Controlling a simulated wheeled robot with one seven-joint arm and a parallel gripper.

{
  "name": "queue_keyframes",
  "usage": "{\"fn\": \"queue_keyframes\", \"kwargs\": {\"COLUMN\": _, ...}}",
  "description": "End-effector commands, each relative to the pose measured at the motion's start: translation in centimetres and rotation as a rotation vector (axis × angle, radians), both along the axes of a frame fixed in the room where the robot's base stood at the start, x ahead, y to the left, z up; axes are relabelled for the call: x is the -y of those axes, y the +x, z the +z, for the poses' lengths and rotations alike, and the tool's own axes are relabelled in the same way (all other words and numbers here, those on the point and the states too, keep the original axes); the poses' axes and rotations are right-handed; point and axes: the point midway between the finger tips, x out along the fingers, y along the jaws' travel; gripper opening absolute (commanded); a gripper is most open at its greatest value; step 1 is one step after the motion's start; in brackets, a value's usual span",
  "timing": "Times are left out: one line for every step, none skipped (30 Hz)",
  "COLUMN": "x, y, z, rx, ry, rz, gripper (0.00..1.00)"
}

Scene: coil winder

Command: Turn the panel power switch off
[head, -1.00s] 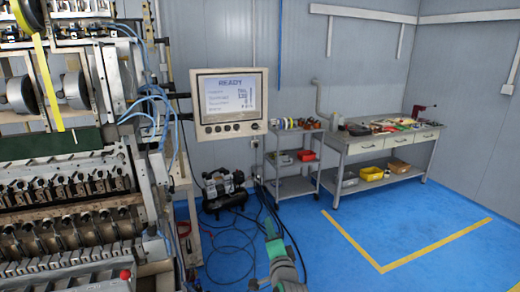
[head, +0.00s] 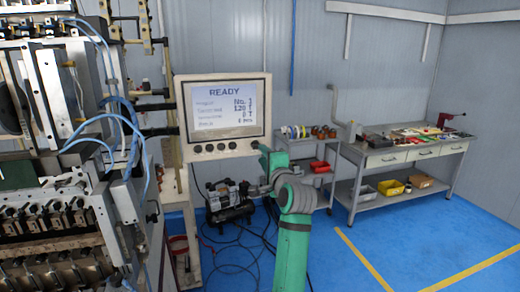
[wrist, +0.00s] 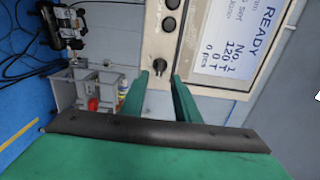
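The control panel (head: 172,120) has a pale frame and a lit screen (head: 215,108) reading READY. In the wrist view the panel (wrist: 152,40) appears turned on its side, with the screen (wrist: 235,45) at right. The power switch, a small dark knob (wrist: 160,67), sits at the panel's lower corner, past the round buttons. My gripper (wrist: 158,82) is open, its two green fingers on either side of the knob's line, tips just short of it or level with it; contact cannot be told. In the head view my gripper (head: 262,150) is at the panel's lower right corner and hides the switch.
The coil winder (head: 60,190) fills the left side. A compressor (head: 228,197) with loose hoses stands on the blue floor below the panel. A shelf cart (head: 305,178) and a workbench (head: 385,160) stand at the back right. The floor at right is clear.

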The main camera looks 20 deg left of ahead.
Motion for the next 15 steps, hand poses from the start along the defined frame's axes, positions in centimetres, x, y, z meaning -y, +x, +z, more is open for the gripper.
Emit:
{"fn": "queue_keyframes", "kwargs": {"x": -0.6, "y": 0.9, "z": 0.0, "rx": -0.002, "ry": -0.001, "rz": 0.001, "gripper": 0.29}}
{"fn": "queue_keyframes", "kwargs": {"x": -0.9, "y": 1.3, "z": 0.0, "rx": -0.002, "ry": -0.001, "rz": 0.000, "gripper": 0.29}}
{"fn": "queue_keyframes", "kwargs": {"x": -1.2, "y": 1.9, "z": 0.0, "rx": -0.002, "ry": -0.001, "rz": 0.000, "gripper": 0.29}}
{"fn": "queue_keyframes", "kwargs": {"x": -1.5, "y": 2.4, "z": 0.0, "rx": -0.001, "ry": 0.000, "rz": -0.001, "gripper": 0.29}}
{"fn": "queue_keyframes", "kwargs": {"x": -1.8, "y": 2.8, "z": 0.0, "rx": -0.002, "ry": 0.000, "rz": -0.001, "gripper": 0.29}}
{"fn": "queue_keyframes", "kwargs": {"x": -2.1, "y": 3.3, "z": 0.0, "rx": -0.001, "ry": 0.000, "rz": -0.001, "gripper": 0.29}}
{"fn": "queue_keyframes", "kwargs": {"x": -2.3, "y": 3.6, "z": 0.0, "rx": -0.001, "ry": 0.000, "rz": -0.002, "gripper": 0.29}}
{"fn": "queue_keyframes", "kwargs": {"x": -2.6, "y": 4.0, "z": 0.0, "rx": -0.001, "ry": -0.001, "rz": -0.002, "gripper": 0.29}}
{"fn": "queue_keyframes", "kwargs": {"x": -2.8, "y": 4.4, "z": -0.1, "rx": -0.002, "ry": 0.000, "rz": -0.002, "gripper": 0.29}}
{"fn": "queue_keyframes", "kwargs": {"x": -2.9, "y": 4.6, "z": 0.0, "rx": -0.001, "ry": -0.001, "rz": -0.002, "gripper": 0.29}}
{"fn": "queue_keyframes", "kwargs": {"x": -3.1, "y": 4.9, "z": 0.0, "rx": 0.000, "ry": 0.000, "rz": -0.003, "gripper": 0.29}}
{"fn": "queue_keyframes", "kwargs": {"x": -3.2, "y": 5.2, "z": 0.0, "rx": -0.001, "ry": -0.001, "rz": -0.003, "gripper": 0.29}}
{"fn": "queue_keyframes", "kwargs": {"x": -3.3, "y": 5.4, "z": 0.0, "rx": -0.001, "ry": -0.001, "rz": -0.003, "gripper": 0.29}}
{"fn": "queue_keyframes", "kwargs": {"x": -3.4, "y": 5.5, "z": 0.0, "rx": -0.001, "ry": -0.001, "rz": -0.004, "gripper": 0.29}}
{"fn": "queue_keyframes", "kwargs": {"x": -3.4, "y": 5.7, "z": -0.1, "rx": -0.001, "ry": -0.001, "rz": -0.005, "gripper": 0.29}}
